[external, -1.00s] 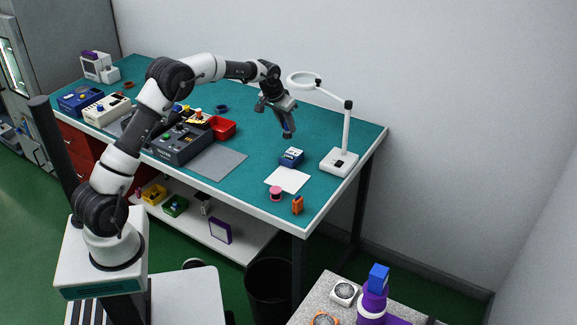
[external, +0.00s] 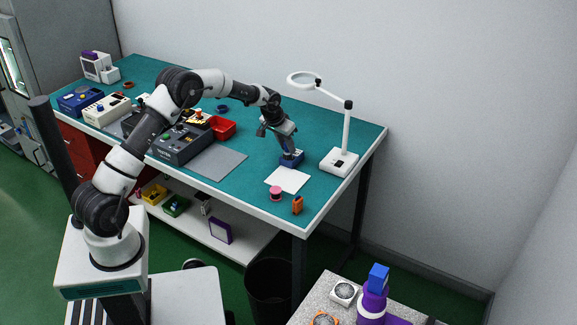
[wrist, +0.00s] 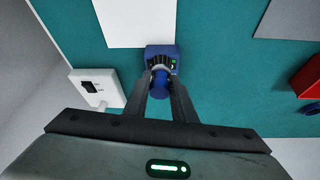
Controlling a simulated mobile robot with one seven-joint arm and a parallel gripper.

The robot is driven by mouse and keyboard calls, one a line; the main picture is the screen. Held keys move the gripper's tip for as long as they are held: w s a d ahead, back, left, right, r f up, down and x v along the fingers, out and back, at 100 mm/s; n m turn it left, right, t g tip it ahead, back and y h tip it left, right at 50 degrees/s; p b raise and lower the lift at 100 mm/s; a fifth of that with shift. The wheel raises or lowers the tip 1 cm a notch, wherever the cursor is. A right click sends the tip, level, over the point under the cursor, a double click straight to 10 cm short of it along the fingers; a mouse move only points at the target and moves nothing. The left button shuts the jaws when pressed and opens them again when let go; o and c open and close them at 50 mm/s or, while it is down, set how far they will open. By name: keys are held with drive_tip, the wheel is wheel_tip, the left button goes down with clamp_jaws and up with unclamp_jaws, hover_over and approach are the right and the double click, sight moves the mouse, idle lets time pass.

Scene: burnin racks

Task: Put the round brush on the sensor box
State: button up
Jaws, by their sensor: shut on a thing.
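The sensor box (external: 293,161) is a small blue box on the teal bench top, and it also shows in the wrist view (wrist: 153,52) just beyond my fingertips. My gripper (wrist: 161,78) is shut on a blue round piece, the round brush (wrist: 160,84), which sits between the two fingers. In the external view my gripper (external: 287,147) points down right over the sensor box. The brush overlaps the near part of the box in the wrist view. I cannot tell whether it touches the box top.
A white magnifier lamp (external: 339,162) stands to the right of the box. A white sheet (external: 288,180) lies in front of it, with a pink spool (external: 275,194) and an orange item (external: 297,205) near the edge. A red bin (external: 222,128) and grey mat (external: 216,163) are to the left.

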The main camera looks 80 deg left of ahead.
drive_tip(key=o, duration=1.1)
drive_tip(key=shift+c, duration=0.2)
drive_tip(key=shift+r, duration=0.2)
drive_tip(key=v, duration=1.1)
drive_tip(key=shift+r, duration=0.35)
drive_tip(key=shift+s+d, duration=0.1)
